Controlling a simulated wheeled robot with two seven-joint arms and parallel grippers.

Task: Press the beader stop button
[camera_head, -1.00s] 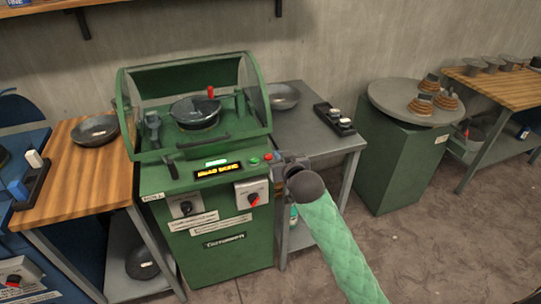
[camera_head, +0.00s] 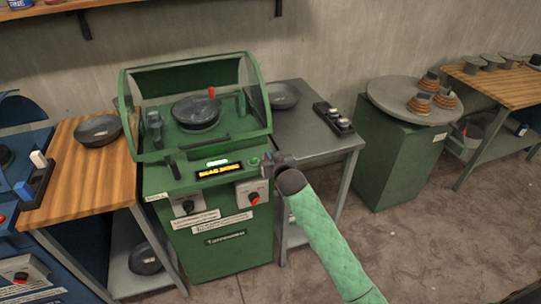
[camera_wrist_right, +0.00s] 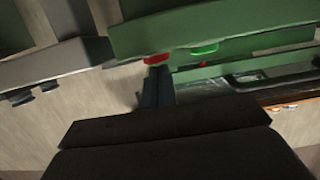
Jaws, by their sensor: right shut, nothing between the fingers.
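The green beader (camera_head: 225,245) stands in the middle of the head view, with a lit yellow display (camera_head: 219,172) on its sloped panel. A green button (camera_head: 254,161) sits right of the display. The red stop button (camera_head: 266,156) is at the panel's right edge, partly hidden by my right gripper (camera_head: 271,162). In the wrist view the red button (camera_wrist_right: 157,59) is right at the tips of my shut right gripper (camera_wrist_right: 156,85), beside the green button (camera_wrist_right: 204,50). I cannot tell whether the tips touch it. My left gripper is not in view.
A bowl (camera_head: 196,112) sits inside the beader under its clear hood. A wooden table (camera_head: 75,170) is on the left and a grey table (camera_head: 300,140) on the right.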

